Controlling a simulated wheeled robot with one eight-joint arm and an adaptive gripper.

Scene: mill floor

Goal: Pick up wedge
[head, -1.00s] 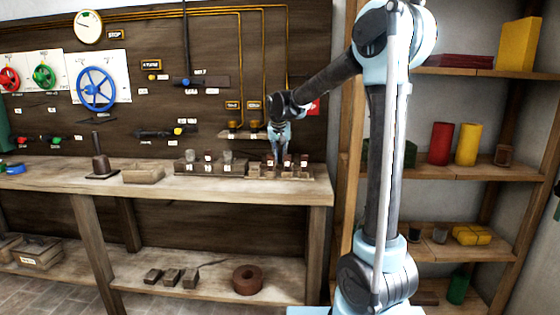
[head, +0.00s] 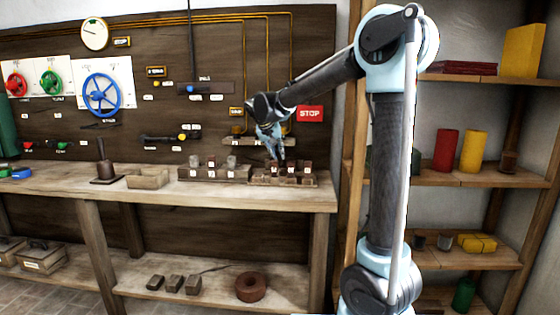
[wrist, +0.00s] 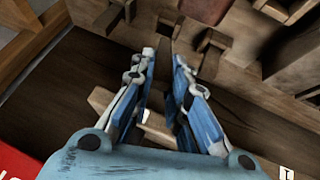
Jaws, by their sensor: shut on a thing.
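My gripper (head: 276,157) hangs over the slotted wooden rack (head: 283,182) at the right end of the bench. In the wrist view my gripper (wrist: 161,58) has its two blue fingers closed in on a narrow dark piece (wrist: 163,52), which I take to be the wedge. The fingers hide much of it, and its full shape cannot be told. In the head view the held piece is too small to make out. Several small blocks with white labels stand in the rack below.
A second rack of labelled blocks (head: 213,174) stands just left. A wooden box (head: 148,178) and a dark post on a base (head: 105,172) are farther left on the bench. A shelf unit stands right.

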